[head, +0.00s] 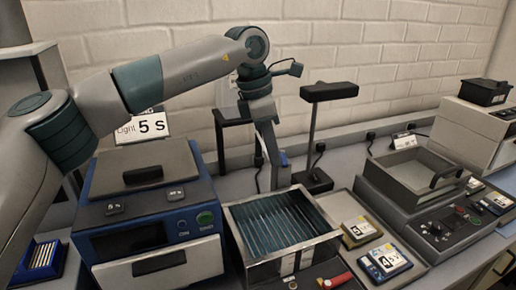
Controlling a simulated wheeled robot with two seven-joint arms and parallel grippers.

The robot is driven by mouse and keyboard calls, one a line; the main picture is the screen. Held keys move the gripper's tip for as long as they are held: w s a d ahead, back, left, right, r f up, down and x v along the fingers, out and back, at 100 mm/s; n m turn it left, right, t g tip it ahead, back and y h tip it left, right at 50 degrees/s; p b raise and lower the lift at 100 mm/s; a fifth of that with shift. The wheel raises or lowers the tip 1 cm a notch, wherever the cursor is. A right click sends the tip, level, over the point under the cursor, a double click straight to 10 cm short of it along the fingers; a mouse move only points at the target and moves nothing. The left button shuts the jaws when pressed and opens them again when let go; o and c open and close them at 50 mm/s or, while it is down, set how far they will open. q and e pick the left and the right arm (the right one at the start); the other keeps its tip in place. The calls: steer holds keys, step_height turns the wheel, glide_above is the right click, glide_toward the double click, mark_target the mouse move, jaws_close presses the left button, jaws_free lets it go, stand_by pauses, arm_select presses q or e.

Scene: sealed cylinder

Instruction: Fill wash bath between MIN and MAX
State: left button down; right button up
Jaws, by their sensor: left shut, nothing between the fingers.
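An open metal bath (325,236) stands at the bottom centre. Its inside looks bluish with pale parallel lines; I cannot tell whether that is liquid, or read any MIN or MAX marks. Small pale labels are on its front, and a red lever (338,280) is in front of it. A grey open basin (400,176) with a handle stands on a control unit at the right; I cannot tell which is the wash bath. My left gripper (279,184) points down just behind the metal bath, shut and empty. My right gripper is out of view.
A blue machine (150,225) with a lidded top stands left of the metal bath. A dark post with an overhanging head (328,91) rises behind it.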

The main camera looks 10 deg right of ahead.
arm_select(q)
steer(key=shift+w+d+p, duration=0.1)
steer(key=shift+w+p, duration=0.05)
steer(key=shift+p, duration=0.3)
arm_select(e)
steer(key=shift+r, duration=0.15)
arm_select(q)
steer(key=shift+w+d+p, duration=0.2)
steer(key=shift+w+p, duration=0.3)
steer(key=shift+p, duration=0.05)
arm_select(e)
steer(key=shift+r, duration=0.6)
